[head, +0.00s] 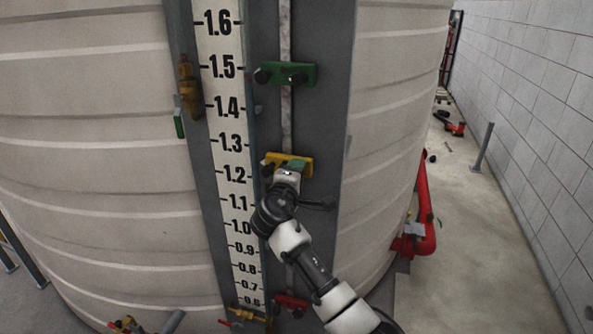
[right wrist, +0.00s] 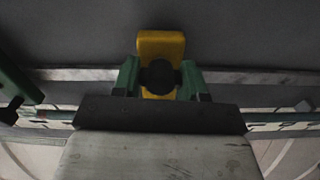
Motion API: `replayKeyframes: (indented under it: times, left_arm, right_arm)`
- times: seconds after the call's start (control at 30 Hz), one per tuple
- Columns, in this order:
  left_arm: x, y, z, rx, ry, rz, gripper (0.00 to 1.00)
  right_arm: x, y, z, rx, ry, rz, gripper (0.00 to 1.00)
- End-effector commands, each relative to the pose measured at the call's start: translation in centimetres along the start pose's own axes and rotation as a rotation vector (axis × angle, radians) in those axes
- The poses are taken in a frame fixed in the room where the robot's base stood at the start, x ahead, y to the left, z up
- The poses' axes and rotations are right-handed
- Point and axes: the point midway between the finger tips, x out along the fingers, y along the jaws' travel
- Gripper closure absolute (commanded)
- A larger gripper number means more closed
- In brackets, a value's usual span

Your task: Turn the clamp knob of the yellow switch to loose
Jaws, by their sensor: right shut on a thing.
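The yellow switch (head: 304,161) is on the grey strip between the tank walls, just right of the level scale near the 1.2 mark. In the right wrist view the yellow switch body (right wrist: 161,45) carries a round dark clamp knob (right wrist: 158,77). My right gripper (head: 290,168) reaches up from the lower right and covers part of the switch. In the right wrist view its two green fingers (right wrist: 158,80) are shut on the knob, one on each side. The head view hides the held knob. My left gripper is not in view.
A green switch (head: 287,74) with dark knobs sits above on the same thin vertical pipe (head: 287,121). A red switch (head: 291,302) is below. A brass valve (head: 188,88) is left of the scale (head: 232,130). Red pipework (head: 424,215) stands at the right.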

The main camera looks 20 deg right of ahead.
Motion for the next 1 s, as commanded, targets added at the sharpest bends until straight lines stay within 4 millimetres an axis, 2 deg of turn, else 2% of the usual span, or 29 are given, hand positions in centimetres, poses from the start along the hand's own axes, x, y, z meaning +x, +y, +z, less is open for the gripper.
replayKeyframes:
  times: [0.3, 0.73, 0.77, 0.9, 1.0]
  left_arm:
    - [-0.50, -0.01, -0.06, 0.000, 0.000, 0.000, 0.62]
    - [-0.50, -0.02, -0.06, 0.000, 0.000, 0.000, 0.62]
    - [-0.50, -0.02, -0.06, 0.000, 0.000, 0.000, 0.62]
    - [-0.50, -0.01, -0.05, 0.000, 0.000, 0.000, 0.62]
    - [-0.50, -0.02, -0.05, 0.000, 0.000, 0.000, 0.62]
  right_arm:
    - [0.00, 0.04, -0.03, -0.080, 0.001, 0.001, 0.81]
    - [0.00, 0.00, -0.02, -0.089, 0.001, 0.001, 0.81]
    - [0.00, 0.00, -0.02, -0.089, 0.001, 0.002, 0.54]
    - [0.00, -0.01, -0.02, -0.088, 0.000, 0.001, 0.33]
    - [0.00, -0.02, -0.01, -0.087, 0.000, 0.001, 0.32]
